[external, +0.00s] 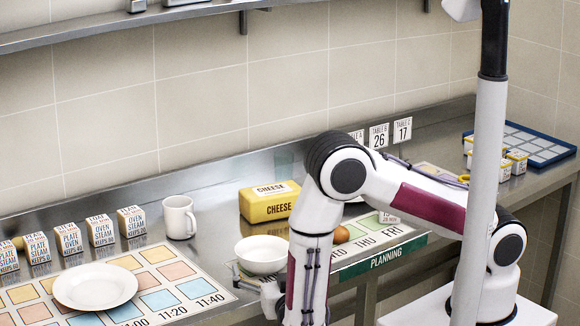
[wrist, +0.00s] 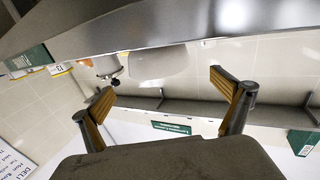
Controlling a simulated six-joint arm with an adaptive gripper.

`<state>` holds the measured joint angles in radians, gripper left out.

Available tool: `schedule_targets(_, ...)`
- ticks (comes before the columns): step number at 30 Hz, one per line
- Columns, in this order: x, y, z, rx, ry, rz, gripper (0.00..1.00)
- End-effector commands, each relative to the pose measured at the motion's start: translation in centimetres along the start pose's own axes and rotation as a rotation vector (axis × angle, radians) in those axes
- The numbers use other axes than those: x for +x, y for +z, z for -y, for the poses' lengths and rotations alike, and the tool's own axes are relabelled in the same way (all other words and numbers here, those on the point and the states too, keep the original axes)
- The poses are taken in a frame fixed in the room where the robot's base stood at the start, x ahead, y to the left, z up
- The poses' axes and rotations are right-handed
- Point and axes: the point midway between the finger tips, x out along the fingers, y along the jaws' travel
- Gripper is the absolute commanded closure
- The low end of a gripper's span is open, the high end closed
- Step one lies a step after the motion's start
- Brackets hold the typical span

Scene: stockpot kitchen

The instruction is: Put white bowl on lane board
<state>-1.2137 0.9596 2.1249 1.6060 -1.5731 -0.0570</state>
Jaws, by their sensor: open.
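The white bowl (external: 262,256) stands upright and empty on the steel counter, between the coloured time-grid board (external: 212,291) on the left and the green-edged planning board (external: 385,257) on the right. The time-grid board appears to be the lane board. My gripper (external: 243,277) is low at the counter's front, just in front of the bowl, partly hidden by my arm. In the wrist view, my gripper (wrist: 165,92) has its fingers wide apart with nothing between the pads. A pale rounded shape (wrist: 158,62) beyond them looks like the bowl.
A white plate (external: 95,287) lies on the time-grid board. A white mug (external: 179,217), a yellow cheese box (external: 269,202) and several labelled cartons (external: 101,230) stand behind. A brown egg-like item (external: 341,234) is on the planning board. A blue-edged tray (external: 530,143) is far right.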

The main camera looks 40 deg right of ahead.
Motion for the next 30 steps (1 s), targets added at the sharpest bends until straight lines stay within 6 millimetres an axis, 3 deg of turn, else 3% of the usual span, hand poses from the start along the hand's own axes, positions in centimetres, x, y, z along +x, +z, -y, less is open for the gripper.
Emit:
schedule_targets(12,-4.2,0.0,0.0,0.0,-0.001,0.0,0.0)
schedule_targets(30,-4.9,0.0,0.0,0.0,0.001,0.0,0.0)
